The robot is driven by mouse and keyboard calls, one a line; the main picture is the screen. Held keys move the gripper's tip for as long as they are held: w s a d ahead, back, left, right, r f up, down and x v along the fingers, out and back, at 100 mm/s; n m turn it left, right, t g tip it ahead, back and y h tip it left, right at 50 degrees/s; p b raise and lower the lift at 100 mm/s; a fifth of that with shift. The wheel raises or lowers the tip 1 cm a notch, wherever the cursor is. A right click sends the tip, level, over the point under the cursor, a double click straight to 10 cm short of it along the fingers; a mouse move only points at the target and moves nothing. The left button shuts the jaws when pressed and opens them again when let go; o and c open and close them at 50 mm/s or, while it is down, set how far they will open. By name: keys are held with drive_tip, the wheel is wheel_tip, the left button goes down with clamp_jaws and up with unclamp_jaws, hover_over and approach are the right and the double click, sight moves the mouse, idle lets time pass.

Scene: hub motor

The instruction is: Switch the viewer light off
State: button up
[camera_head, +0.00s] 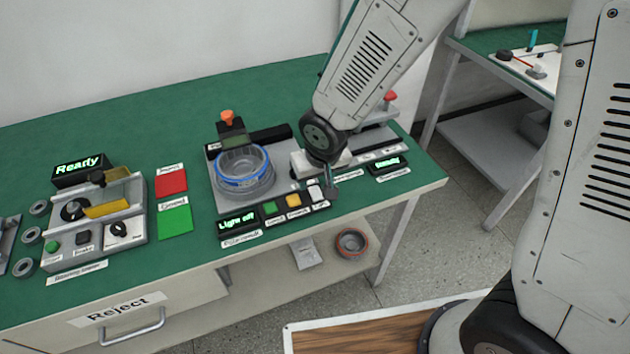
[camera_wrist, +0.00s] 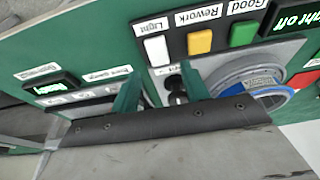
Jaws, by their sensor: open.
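The viewer's dark button panel has a display (camera_head: 237,222) that reads "Light off" in green; it also shows in the wrist view (camera_wrist: 295,17). Beside it are a green button (camera_head: 269,207), a yellow button (camera_head: 292,200) and a white button (camera_head: 314,192). In the wrist view the white button (camera_wrist: 157,50) carries the label "Light", the yellow one (camera_wrist: 200,42) "Rework" and the green one (camera_wrist: 243,33) "Good". My gripper (camera_wrist: 160,70) is open and empty, its two green fingers apart close to the white button. In the head view my wrist hides part of the viewer's right side.
A round metal part with a blue ring (camera_head: 243,172) sits on the viewer's grey base. A bearing press (camera_head: 98,210) with a "Ready" display stands at left. Red (camera_head: 171,181) and green (camera_head: 174,221) pads lie between. Another device with a small display (camera_head: 388,164) stands right.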

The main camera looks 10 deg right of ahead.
sight(319, 197)
drive_tip(key=shift+v, duration=2.6)
drive_tip(key=s+d+r+m+g, duration=0.1)
drive_tip(key=s+d+r+m, duration=0.1)
drive_tip(key=s+d+r, duration=1.5)
drive_tip(key=shift+s+d+r+m+g+h, duration=0.4)
drive_tip(key=shift+s+d, duration=0.5)
drive_tip(key=shift+s, duration=0.3)
